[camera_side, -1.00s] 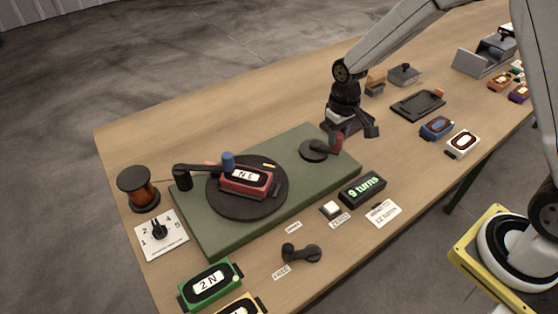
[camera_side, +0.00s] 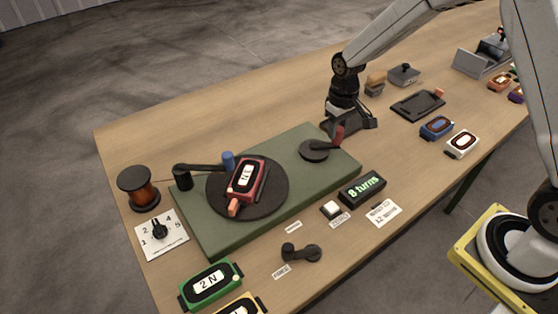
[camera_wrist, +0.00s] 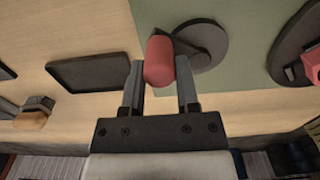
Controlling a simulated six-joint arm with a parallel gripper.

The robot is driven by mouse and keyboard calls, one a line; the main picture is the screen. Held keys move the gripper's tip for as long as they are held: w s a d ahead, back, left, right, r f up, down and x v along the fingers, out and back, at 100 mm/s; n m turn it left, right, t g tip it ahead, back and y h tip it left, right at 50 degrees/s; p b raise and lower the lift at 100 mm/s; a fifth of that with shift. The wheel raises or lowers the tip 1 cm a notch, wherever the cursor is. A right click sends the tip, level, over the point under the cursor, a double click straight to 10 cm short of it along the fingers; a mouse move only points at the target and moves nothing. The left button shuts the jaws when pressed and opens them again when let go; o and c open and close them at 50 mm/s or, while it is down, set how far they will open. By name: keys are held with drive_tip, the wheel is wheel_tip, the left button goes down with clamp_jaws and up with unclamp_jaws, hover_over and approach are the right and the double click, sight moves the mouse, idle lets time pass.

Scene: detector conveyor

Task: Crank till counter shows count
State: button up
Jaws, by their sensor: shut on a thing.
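My gripper (camera_side: 347,124) is shut on the red crank handle (camera_side: 339,136). The wrist view shows the red handle (camera_wrist: 159,60) between my two fingers (camera_wrist: 160,82). The handle stands on a dark crank (camera_side: 314,150) at the right end of a green base (camera_side: 215,225). On that base a black turntable (camera_side: 225,206) carries a red block (camera_side: 246,178) with a white label, lying at a slant. The counter (camera_side: 362,188) appears to read "8 turns" in green. A card (camera_side: 381,213) beside it has small print, perhaps with a 12.
A white zero button (camera_side: 331,208) and a loose dark crank piece (camera_side: 301,252) lie in front of the base. A dial plate (camera_side: 161,235) and copper spool (camera_side: 138,189) stand left. A dark tray (camera_side: 418,104) and blue block (camera_side: 437,127) lie right of my gripper.

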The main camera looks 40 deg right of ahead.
drive_tip(key=shift+w+d, duration=0.45)
drive_tip(key=shift+w, duration=1)
drive_tip(key=shift+s, duration=0.1)
drive_tip(key=o, duration=0.9)
drive_tip(key=shift+o, duration=0.2)
drive_tip(key=shift+r, duration=0.1)
wheel_tip(320, 180, up, 8)
